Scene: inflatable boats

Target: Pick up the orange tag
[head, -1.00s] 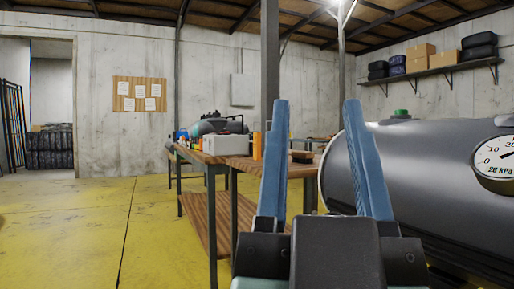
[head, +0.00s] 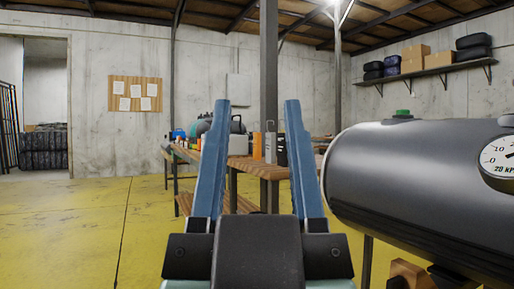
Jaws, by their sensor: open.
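Other small orange items (head: 190,145) stand on the bench left of the left finger. The left finger hides part of the bench top.
A large grey tank (head: 410,175) with a pressure gauge (head: 499,157) fills the right side, close to my gripper. A grey post (head: 269,60) rises behind the fingers. The yellow floor (head: 80,225) at left is clear. A high shelf (head: 430,73) holds boxes and dark bundles.

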